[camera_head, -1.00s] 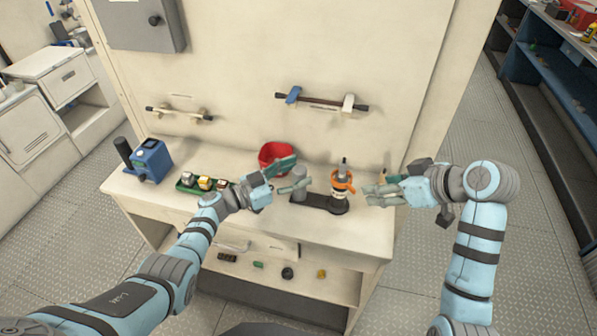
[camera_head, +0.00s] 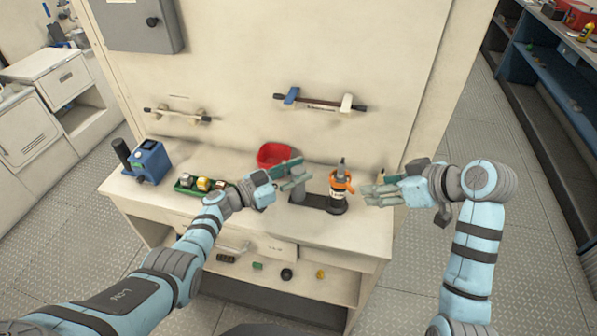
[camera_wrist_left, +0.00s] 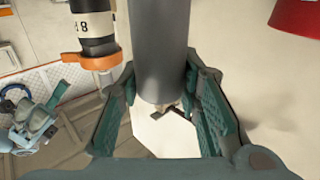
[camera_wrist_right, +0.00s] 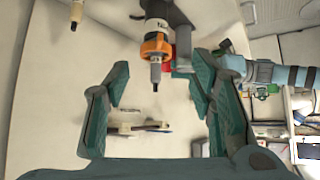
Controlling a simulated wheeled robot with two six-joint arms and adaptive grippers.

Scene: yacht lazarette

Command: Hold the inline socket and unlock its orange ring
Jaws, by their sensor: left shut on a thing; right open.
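The black socket (camera_head: 337,200) with a white label and an orange ring (camera_head: 341,181) stands upright on a dark base (camera_head: 308,203) on the bench. Its ring also shows in the left wrist view (camera_wrist_left: 92,58) and right wrist view (camera_wrist_right: 155,45). A grey cylinder (camera_wrist_left: 160,45) stands at the left end of the base. My left gripper (camera_head: 300,173) is shut on this cylinder, a finger on each side; its top is partly hidden in the head view. My right gripper (camera_head: 374,194) is open and empty, right of the orange ring and apart from it.
A red bowl (camera_head: 272,154) sits behind my left gripper. A green tray (camera_head: 186,187) with small blocks and a blue device (camera_head: 152,160) stand at the left. Two bars (camera_head: 320,103) are mounted on the wall.

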